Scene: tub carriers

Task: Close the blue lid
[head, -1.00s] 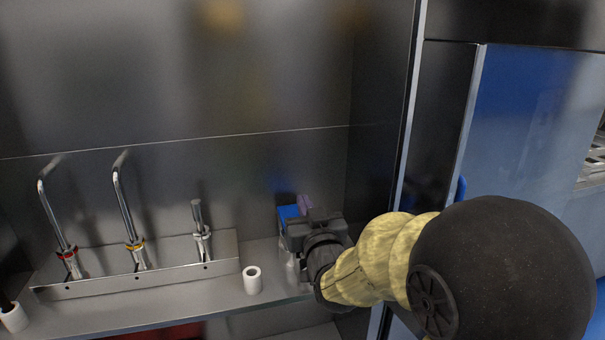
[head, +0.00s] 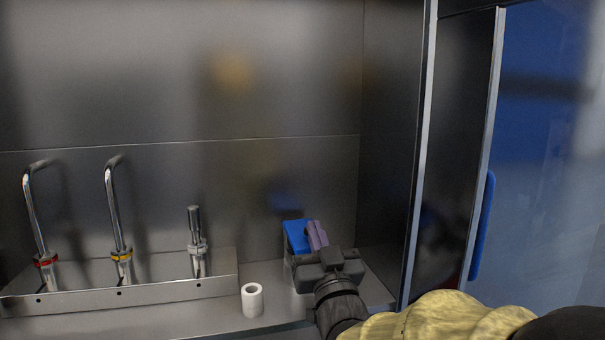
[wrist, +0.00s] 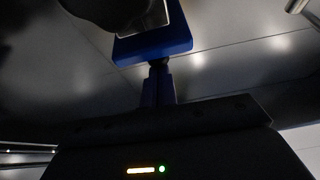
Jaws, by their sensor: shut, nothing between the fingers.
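The blue lid (head: 296,236) sits on a small container at the right end of the counter, partly hidden behind my gripper. It looks tilted, but I cannot tell its exact angle. The container's body is mostly hidden. My gripper (head: 315,230) has purple fingers, shut and empty, close against the right side of the lid in the head view. In the wrist view, a blue part (wrist: 155,46), probably the lid, lies just beyond my gripper's dark fingertips (wrist: 159,65). I cannot tell whether they touch.
A white cup-like cylinder (head: 252,300) stands left of the container. Several taps, one with a yellow ring (head: 121,255), rise from a metal ledge (head: 150,290) further left. The steel back wall is close behind. A metal post (head: 420,160) and blue panel (head: 540,170) stand right.

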